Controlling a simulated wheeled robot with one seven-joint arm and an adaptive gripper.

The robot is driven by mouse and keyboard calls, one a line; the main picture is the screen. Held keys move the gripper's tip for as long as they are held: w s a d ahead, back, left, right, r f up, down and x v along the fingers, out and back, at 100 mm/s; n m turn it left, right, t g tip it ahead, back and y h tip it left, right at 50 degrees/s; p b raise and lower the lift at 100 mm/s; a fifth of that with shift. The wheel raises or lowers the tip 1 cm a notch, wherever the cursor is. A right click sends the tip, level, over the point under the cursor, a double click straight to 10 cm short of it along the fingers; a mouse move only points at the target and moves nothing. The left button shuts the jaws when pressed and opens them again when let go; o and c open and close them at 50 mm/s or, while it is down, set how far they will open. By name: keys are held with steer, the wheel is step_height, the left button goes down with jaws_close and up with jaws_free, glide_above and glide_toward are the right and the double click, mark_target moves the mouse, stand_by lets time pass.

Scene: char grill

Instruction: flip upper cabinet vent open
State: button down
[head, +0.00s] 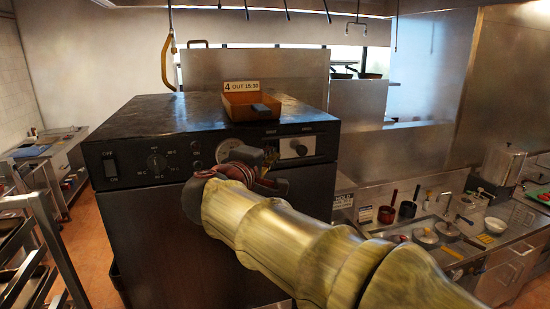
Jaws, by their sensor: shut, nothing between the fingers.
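The dark cabinet (155,113) stands at centre left with a flat top and a black control strip along its front. My gripper (257,157) is shut and empty, in front of the strip between the disc and the silver knob. I cannot tell whether it touches the cabinet. My arm hides part of the cabinet's front below.
An orange-brown tray (238,105) with a "4 OUT 15:30" label stands on the cabinet top. A metal rack (42,215) is at lower left. A steel sink counter (475,245) with pans and a white bowl (495,225) is at right. Utensils hang above.

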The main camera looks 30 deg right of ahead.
steer(key=b+v, duration=0.1)
steer(key=v, duration=0.5)
steer(key=shift+s, duration=0.25)
steer(key=shift+d, duration=0.15)
